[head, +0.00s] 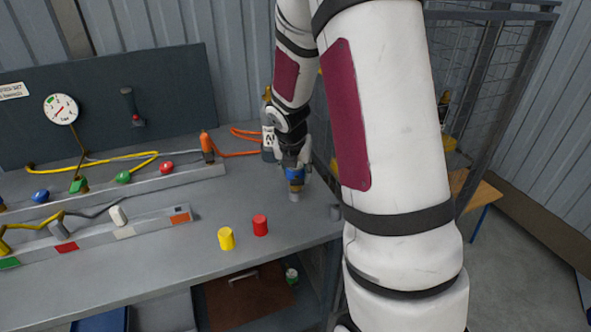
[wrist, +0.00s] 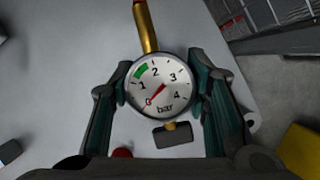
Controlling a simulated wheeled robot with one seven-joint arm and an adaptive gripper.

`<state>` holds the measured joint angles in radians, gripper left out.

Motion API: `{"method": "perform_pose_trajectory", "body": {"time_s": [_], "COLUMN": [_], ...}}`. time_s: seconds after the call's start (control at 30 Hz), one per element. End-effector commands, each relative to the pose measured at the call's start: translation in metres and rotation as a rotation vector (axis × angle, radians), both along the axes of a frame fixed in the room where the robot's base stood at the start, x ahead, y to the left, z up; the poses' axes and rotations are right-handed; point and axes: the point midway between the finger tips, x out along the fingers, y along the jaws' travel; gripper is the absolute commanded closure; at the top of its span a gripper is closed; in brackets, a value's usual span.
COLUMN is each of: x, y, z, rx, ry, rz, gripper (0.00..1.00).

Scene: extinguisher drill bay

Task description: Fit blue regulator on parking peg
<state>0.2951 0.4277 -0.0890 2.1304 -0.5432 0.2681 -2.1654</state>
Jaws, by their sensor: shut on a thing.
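My gripper (head: 294,160) is at the right end of the grey workbench, pointing down, shut on the blue regulator (head: 295,173). In the wrist view, my gripper's fingers (wrist: 160,90) hold both sides of the regulator's round white dial (wrist: 173,75). The dial is marked in bar, and its red needle lies near 0. A brass stem (wrist: 146,28) runs up from it and a dark block (wrist: 172,136) shows below. A short grey post (head: 295,196) shows right under the regulator. I cannot tell whether it is the parking peg, or whether they touch.
Rails with coloured knobs fill the left. A mesh cage (head: 480,90) stands right.

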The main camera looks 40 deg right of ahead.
Motion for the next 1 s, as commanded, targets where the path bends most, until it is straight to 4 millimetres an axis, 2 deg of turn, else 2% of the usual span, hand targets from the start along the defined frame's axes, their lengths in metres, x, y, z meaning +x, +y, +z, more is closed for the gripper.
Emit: {"method": "perform_pose_trajectory", "body": {"time_s": [0.87,0.9,0.97,1.0], "x": [0.0006,0.0006,0.0005,0.0004], "y": [-0.0001,-0.0001,-0.0002,-0.0001], "z": [-0.0098,-0.0098,-0.0098,-0.0098], "rx": [-0.001,-0.001,-0.001,-0.001], "ry": [-0.002,-0.002,-0.002,-0.002], "rz": [0.001,0.001,0.001,0.001], "gripper": [0.86,0.48,0.35,0.34]}}
